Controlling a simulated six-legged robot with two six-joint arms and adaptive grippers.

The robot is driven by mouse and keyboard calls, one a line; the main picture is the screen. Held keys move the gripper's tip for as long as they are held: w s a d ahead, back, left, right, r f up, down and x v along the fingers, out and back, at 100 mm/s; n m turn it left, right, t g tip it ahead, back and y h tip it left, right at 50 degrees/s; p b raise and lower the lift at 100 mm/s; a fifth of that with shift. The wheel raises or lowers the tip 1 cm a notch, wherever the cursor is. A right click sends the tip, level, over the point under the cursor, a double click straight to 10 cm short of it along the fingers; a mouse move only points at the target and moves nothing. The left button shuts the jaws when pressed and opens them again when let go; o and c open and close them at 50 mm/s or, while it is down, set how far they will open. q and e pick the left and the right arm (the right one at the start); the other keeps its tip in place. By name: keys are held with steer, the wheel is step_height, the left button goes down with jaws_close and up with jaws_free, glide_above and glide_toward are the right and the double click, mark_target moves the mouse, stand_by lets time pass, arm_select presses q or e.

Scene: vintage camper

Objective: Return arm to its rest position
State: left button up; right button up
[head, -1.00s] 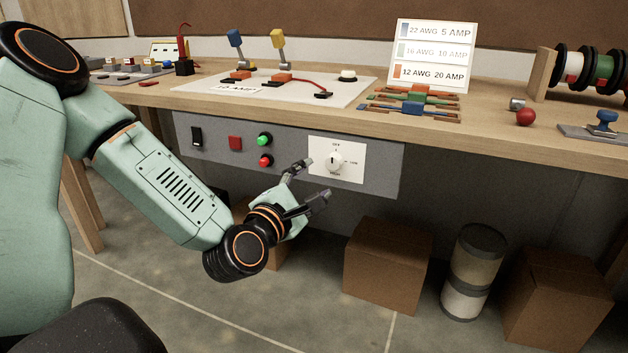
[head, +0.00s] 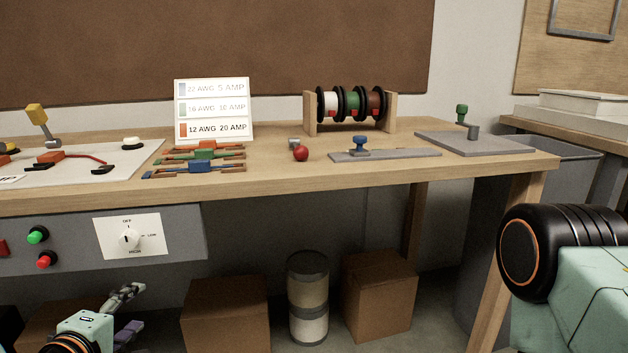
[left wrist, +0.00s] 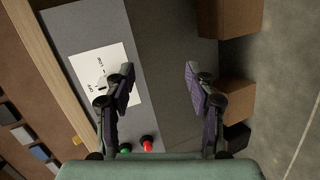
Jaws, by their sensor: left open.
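My left gripper (head: 128,315) is low at the bottom left of the head view, below the bench's front panel. It is open and empty, its two fingers apart. In the left wrist view the open fingers (left wrist: 160,88) show with nothing between them but the grey panel. The white dial plate (left wrist: 105,80) lies behind the left finger there; in the head view the dial plate (head: 128,237) is above the gripper. A green button (head: 38,235) and a red button (head: 46,259) are on the panel. Part of my right arm (head: 560,260) shows at the right edge; its gripper is out of view.
The wooden bench (head: 290,180) carries fuse holders (head: 200,160), a wire chart (head: 215,110), wire spools (head: 350,105) and a red ball (head: 301,153). Cardboard boxes (head: 378,293) and a canister (head: 308,297) stand below. Bare floor shows beyond the boxes in the left wrist view.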

arm_select(q)
steer(key=s+d+f+m+g+h+p, duration=0.1)
steer(key=s+d+f+m+g+p, duration=0.1)
steer(key=s+d+f+m+g, duration=0.3)
steer(key=s+d+f+m+g+p, duration=0.1)
steer(key=s+f+m+g+p, duration=0.2)
steer(key=s+f+m, duration=0.4)
steer(key=s+d+f+m+g+p, duration=0.1)
steer(key=s+f+m+g+p, duration=0.1)
steer(key=s, duration=0.7)
steer(key=s+d+f+m+g+p, duration=0.1)
steer(key=s+g, duration=0.3)
steer(key=s, duration=0.6)
steer(key=shift+d+f+m+y+p, duration=0.45)
steer(key=shift+m+p, duration=0.25)
steer(key=shift+p, duration=0.2)
steer(key=shift+s, duration=0.1)
